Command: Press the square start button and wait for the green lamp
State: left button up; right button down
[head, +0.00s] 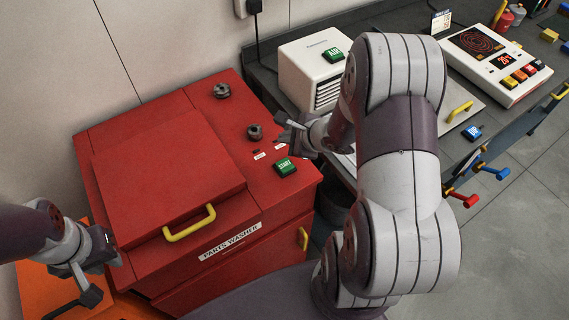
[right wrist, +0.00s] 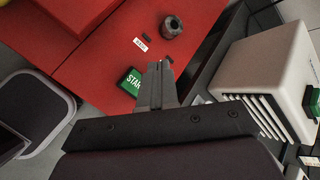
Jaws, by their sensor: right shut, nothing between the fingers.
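The square green START button (head: 285,167) sits on the front right of the red parts washer's top. In the right wrist view the button (right wrist: 130,82) is just left of my shut fingers. My right gripper (head: 282,127) is shut and empty, above the washer's right edge, behind the button in the head view; it also shows in the right wrist view (right wrist: 160,65). It looks apart from the button. Two small labelled spots (head: 259,154) lie beside the button; no green glow shows there. My left gripper (head: 108,277) is open and empty at the lower left.
The parts washer (head: 145,240) has a closed lid with a yellow handle (head: 189,223). Two dark knobs (head: 255,131) stand on its top. A white box with a green AIR button (head: 333,55) stands on the bench behind. A control panel (head: 495,62) is at upper right.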

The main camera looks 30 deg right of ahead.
jog(key=b, duration=0.5)
send_over(287, 167)
notch_tip(287, 167, down, 7)
jog(key=shift+f, duration=0.2)
jog(key=shift+f+b, duration=0.4)
jog(key=shift+b, duration=0.2)
dwell(1.0)
jog(key=shift+f+b, duration=0.4)
jog(key=shift+b, duration=0.3)
